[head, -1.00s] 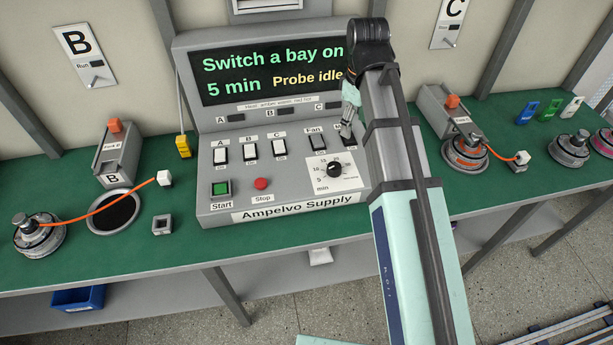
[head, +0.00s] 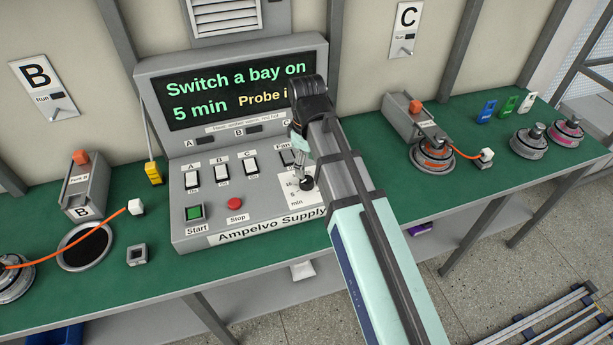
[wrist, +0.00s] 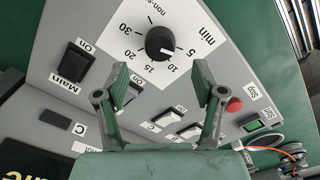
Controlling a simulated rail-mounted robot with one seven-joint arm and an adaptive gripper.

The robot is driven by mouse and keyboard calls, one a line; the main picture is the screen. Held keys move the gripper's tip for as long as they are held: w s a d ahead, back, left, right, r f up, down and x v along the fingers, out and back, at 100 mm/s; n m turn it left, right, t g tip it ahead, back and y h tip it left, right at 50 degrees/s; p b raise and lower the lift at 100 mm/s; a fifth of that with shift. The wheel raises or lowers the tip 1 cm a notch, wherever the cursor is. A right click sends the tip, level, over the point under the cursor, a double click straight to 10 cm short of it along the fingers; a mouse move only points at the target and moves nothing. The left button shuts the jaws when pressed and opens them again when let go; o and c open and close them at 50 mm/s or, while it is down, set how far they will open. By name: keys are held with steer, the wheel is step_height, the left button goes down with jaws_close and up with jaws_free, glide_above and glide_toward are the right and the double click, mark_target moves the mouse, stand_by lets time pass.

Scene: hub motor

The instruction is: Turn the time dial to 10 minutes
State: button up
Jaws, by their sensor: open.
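The time dial, a round black knob (wrist: 160,43), sits on a white scale plate marked in minutes. Its light pointer mark faces the 5 side of the scale in the wrist view. The display (head: 240,85) on the supply reads "Switch a bay on", "5 min" and a partly hidden "Probe" line. My gripper (wrist: 160,82) is open and empty, its two fingers spread either side of the dial's line in the wrist view. In the head view my gripper (head: 303,168) is close by the dial (head: 307,184) and hides part of its plate.
The Main switch (wrist: 75,62) is beside the dial. Bay switches (head: 221,170), a green Start button (head: 194,213) and a red Stop button (head: 235,203) share the panel. Motors with orange cables (head: 433,152) stand on the green bench. My arm hides the panel's right side.

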mark_target(306, 180)
steer(key=shift+f+p, duration=0.35)
steer(key=shift+f, duration=2.8)
steer(key=c, duration=1.2)
